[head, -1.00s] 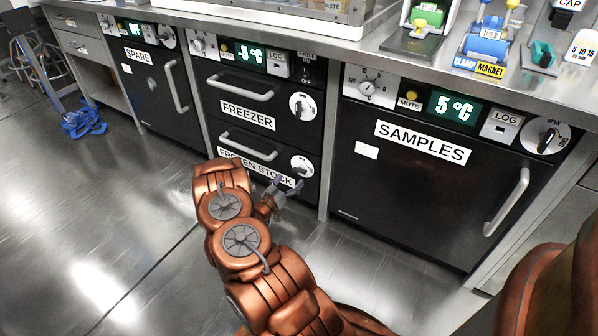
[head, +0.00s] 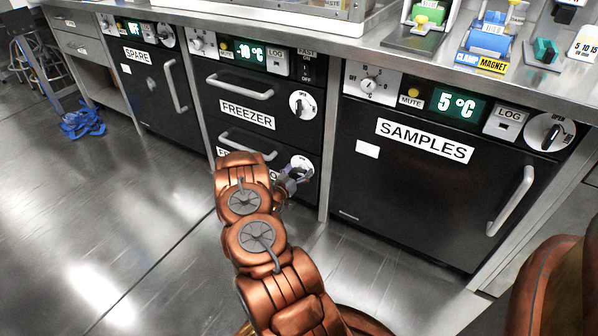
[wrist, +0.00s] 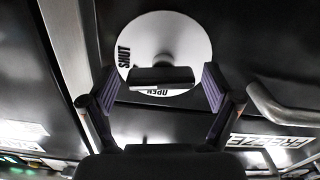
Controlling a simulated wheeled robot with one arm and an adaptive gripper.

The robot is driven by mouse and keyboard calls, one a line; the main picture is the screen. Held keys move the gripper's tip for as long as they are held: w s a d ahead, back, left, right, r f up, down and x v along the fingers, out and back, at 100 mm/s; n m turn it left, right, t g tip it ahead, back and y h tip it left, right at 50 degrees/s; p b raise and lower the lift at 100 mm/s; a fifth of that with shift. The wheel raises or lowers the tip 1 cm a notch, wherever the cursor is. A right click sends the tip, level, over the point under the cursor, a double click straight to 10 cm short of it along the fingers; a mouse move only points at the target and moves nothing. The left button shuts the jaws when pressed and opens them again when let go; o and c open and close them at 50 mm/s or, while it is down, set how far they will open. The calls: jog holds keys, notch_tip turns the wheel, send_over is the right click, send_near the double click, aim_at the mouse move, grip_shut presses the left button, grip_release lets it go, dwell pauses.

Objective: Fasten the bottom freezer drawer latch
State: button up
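The bottom freezer drawer is black with a grey bar handle (head: 250,141), and its label is mostly hidden behind my arm. Its latch is a white round dial (head: 301,162) at the drawer's right; it also shows in the wrist view (wrist: 188,35). In the wrist view a dark bar knob (wrist: 162,77) lies across the dial near the OPEN mark, with SHUT at the left. My gripper (wrist: 160,88) is open, one finger on each side of the knob; contact is not clear. In the head view my gripper (head: 296,178) covers the dial's lower part.
The upper FREEZER drawer (head: 285,120) has its own dial latch (head: 303,104). The SAMPLES door (head: 420,190) stands to the right, the SPARE door (head: 150,90) to the left. A metal post (wrist: 65,50) runs close beside my gripper. Floor at left is open.

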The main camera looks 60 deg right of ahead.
jog(key=c, duration=1.1)
jog(key=shift+o, duration=0.2)
jog(key=shift+m+p, duration=0.5)
jog(key=shift+m, duration=0.7)
jog(key=o, duration=1.2)
jog(key=shift+c, duration=0.2)
jog(key=a, duration=1.2)
jog(key=shift+s, duration=0.3)
